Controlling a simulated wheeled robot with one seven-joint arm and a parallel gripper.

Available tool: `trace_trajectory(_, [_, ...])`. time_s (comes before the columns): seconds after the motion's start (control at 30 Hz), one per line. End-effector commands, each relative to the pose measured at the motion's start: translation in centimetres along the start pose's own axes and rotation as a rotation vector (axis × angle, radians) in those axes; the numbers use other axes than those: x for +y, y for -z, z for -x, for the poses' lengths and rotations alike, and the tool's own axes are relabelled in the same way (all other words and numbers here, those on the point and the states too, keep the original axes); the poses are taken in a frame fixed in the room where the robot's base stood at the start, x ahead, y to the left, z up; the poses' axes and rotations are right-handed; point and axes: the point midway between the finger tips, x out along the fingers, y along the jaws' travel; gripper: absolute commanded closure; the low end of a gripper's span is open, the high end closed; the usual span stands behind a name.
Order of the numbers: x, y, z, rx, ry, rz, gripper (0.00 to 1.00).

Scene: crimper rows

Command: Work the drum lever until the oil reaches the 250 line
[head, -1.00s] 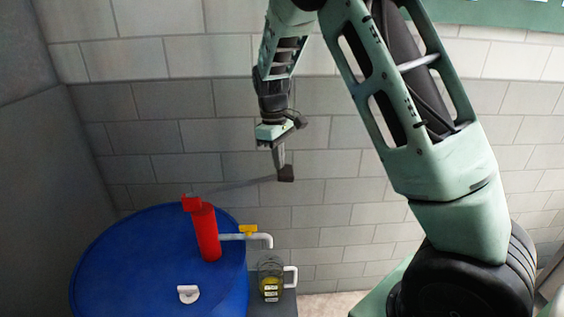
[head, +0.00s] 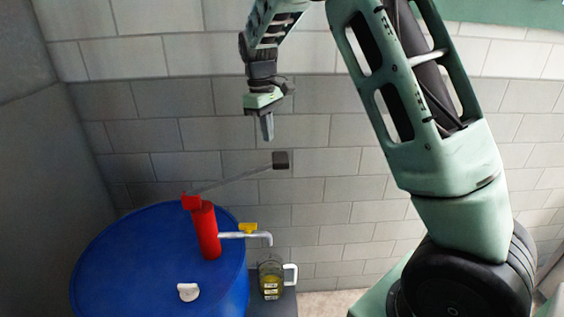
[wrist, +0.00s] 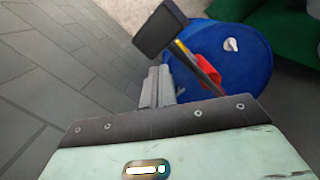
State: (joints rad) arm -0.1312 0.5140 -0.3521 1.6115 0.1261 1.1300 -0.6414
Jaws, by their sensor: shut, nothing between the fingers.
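A red pump (head: 207,232) stands upright on the blue drum (head: 130,255) in the head view. Its grey lever (head: 235,179) slants up to the right and ends in a dark block handle (head: 280,160). A clear jug (head: 271,278) with a white handle stands below the spout and holds yellow oil. The oil level against its marks is too small to read. My gripper (head: 268,136) is shut and empty, above and a little left of the lever handle, apart from it. In the wrist view the handle (wrist: 160,31) shows just beyond the fingers (wrist: 158,88).
The white spout pipe (head: 255,236) has a yellow valve tap (head: 248,227). A white cap (head: 188,292) sits on the drum top. A grey block wall (head: 340,170) stands behind. The jug rests on a dark stand (head: 285,305).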

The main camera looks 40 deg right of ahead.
Motion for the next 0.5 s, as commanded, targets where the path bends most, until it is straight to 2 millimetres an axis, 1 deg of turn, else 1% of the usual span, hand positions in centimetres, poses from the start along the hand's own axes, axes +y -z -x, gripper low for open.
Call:
trace_trajectory(0.1, [0.0, 0.2, 2.6, 0.007, -0.001, 0.001, 1.0])
trace_trajectory(0.3, [-0.1, 0.3, 7.2, 0.006, -0.001, 0.003, 1.0])
trace_trajectory(0.4, [-0.2, 0.2, 9.0, 0.006, 0.0, 0.003, 1.0])
trace_trajectory(0.5, [-0.1, 0.3, 10.4, 0.006, 0.0, 0.003, 1.0])
